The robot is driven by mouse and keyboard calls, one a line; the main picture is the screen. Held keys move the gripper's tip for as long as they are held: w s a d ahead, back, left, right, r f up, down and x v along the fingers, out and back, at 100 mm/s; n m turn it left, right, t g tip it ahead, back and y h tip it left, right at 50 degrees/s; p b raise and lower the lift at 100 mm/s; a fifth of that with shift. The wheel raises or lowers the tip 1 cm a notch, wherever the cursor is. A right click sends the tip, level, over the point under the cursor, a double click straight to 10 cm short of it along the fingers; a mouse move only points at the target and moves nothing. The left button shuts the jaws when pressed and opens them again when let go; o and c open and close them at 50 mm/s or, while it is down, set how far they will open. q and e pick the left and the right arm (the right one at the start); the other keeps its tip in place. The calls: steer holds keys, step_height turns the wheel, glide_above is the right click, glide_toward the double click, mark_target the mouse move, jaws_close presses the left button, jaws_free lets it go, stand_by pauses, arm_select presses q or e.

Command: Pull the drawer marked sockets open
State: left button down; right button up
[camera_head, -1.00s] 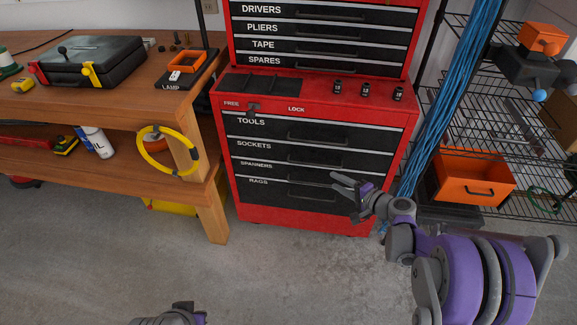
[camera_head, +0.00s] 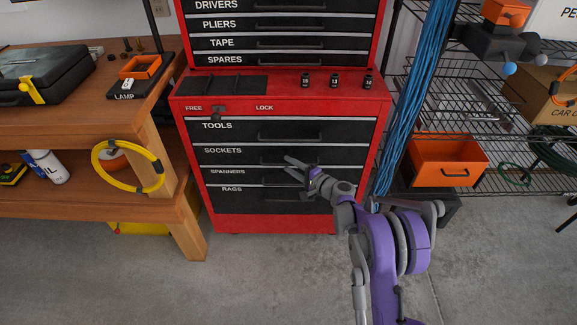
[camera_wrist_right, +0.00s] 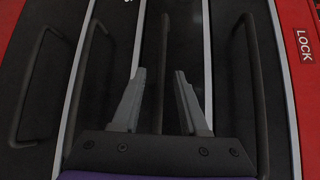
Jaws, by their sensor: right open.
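The sockets drawer (camera_head: 225,159) is a black front in the red lower cabinet, below the tools drawer (camera_head: 235,134) and above the spanners drawer (camera_head: 222,178). It looks shut, flush with the others. My right gripper (camera_head: 290,165) is in front of its right half and partly hides its bar handle. In the right wrist view, the open fingers (camera_wrist_right: 158,85) are on either side of the sockets handle (camera_wrist_right: 164,50), with a gap on each side. Whether the fingertips reach past the bar is unclear. My left gripper is out of view.
A small lever (camera_head: 217,112) sits near the FREE label, away from LOCK. The wooden workbench (camera_head: 185,225) with a yellow coil (camera_head: 98,165) stands left. A wire rack with an orange bin (camera_head: 425,174) and hanging blue cables (camera_head: 412,100) stand right. Floor in front is clear.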

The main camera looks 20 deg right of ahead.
steer(key=shift+w+a, duration=0.3)
steer(key=shift+w, duration=0.2)
jaws_close()
stand_by(1.2)
